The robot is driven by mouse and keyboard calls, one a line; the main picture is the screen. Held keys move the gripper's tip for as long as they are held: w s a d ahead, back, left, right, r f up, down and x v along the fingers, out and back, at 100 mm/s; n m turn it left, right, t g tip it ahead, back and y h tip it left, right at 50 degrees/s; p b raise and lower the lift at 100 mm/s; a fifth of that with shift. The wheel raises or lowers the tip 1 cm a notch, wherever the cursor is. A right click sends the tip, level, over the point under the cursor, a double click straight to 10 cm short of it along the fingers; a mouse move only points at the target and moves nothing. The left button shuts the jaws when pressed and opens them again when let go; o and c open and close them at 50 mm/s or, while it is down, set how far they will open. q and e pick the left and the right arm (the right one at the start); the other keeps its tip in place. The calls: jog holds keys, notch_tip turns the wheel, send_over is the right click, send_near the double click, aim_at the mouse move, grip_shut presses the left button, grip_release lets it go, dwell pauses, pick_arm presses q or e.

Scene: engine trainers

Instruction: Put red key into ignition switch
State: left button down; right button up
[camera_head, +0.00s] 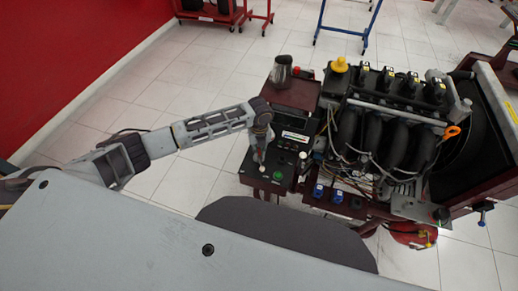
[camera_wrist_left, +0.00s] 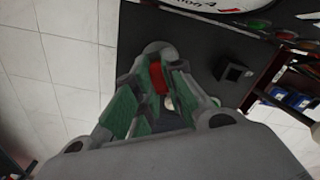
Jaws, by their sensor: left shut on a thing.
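My left gripper (camera_head: 260,160) reaches down over the dark control panel (camera_head: 254,178) of the engine trainer. In the left wrist view the left gripper (camera_wrist_left: 160,85) is shut on the red key (camera_wrist_left: 158,78), which shows as a red piece between the fingers. The key's lower end is hidden. The panel (camera_wrist_left: 200,58) lies beneath the fingers; I cannot tell whether the key touches it. A small black square part (camera_wrist_left: 234,72) stands on the panel to the right of the fingers. I cannot make out the ignition switch for certain. My right gripper is not in view.
The engine (camera_head: 385,130) with hoses and wires stands right of the panel. A green button (camera_head: 278,175) is on the panel's near part. A dark red box (camera_head: 292,94) stands behind it. White tiled floor (camera_head: 180,85) is open to the left.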

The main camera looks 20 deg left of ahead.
pick_arm(q)
jog(key=c, duration=1.4)
grip_release()
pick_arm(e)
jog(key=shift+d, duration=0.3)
pick_arm(q)
jog(key=o, duration=0.3)
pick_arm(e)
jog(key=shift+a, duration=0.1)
pick_arm(q)
jog(key=shift+r+p, duration=0.35)
jog(key=shift+p, duration=0.1)
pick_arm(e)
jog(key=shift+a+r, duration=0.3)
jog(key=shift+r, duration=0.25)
pick_arm(q)
jog(key=shift+r+p, duration=0.3)
jog(key=shift+p, duration=0.1)
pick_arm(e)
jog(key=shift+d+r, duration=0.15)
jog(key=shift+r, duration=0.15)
